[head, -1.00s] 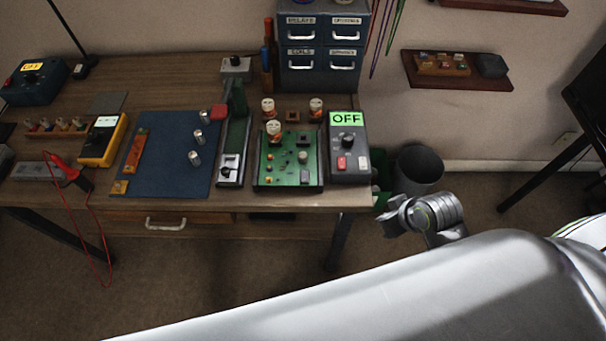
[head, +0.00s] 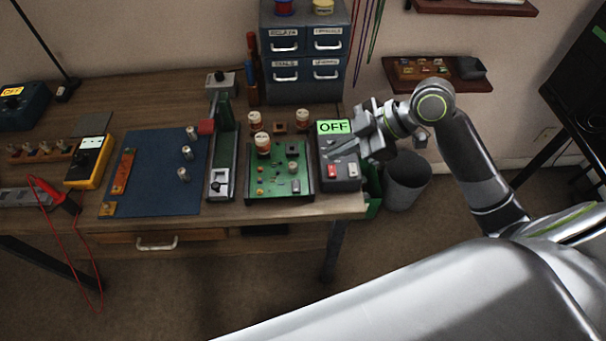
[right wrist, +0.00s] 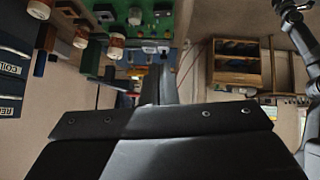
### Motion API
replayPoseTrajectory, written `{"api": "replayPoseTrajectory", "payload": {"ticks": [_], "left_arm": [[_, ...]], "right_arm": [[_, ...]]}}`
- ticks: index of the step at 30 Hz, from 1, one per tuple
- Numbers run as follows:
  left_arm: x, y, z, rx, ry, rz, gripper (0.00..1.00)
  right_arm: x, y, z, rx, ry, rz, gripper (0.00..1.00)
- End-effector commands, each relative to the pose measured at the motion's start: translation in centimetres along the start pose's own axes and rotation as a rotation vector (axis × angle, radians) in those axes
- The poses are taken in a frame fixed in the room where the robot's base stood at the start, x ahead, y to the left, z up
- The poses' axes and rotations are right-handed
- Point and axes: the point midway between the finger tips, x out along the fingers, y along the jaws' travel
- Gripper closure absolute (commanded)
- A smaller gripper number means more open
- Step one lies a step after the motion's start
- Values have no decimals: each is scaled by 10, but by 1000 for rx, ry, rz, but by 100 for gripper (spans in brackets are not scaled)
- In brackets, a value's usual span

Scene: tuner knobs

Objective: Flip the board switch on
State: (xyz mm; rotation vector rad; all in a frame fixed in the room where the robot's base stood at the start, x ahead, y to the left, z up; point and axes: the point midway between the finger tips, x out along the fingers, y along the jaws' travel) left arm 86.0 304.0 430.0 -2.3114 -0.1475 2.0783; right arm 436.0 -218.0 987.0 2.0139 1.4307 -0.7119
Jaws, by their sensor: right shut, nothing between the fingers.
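The green circuit board (head: 278,184) lies near the table's front right edge, with small parts and orange-and-white cylinders on or beside it. I cannot make out which part is its switch. To its right stands a grey box (head: 338,185) with a green sign reading OFF (head: 333,127) and red and white buttons. My right gripper (head: 338,153) is shut and empty, over this box, hiding its knob area; I cannot tell if it touches. In the right wrist view my shut fingers (right wrist: 160,85) point towards the board (right wrist: 158,12), at the top. My left gripper is not in view.
A green slide unit (head: 223,150) with a red block stands left of the board, beside a blue mat (head: 155,180) with metal cylinders. A drawer cabinet (head: 303,75) stands behind. A bin (head: 407,182) stands on the floor right of the table.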

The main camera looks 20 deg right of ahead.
Motion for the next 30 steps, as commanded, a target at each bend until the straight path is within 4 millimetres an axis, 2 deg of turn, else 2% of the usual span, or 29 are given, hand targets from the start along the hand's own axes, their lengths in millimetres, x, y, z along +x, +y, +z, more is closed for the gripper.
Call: {"api": "replayPoseTrajectory", "payload": {"ticks": [9, 14, 30], "left_arm": [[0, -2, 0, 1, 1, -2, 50], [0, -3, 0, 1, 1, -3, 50], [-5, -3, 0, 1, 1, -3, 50]], "right_arm": [[1, 0, 0, 2, 1, 0, 100], [8, 0, 0, 4, 3, 0, 100], [73, 0, -1, 7, 5, -1, 100]]}}
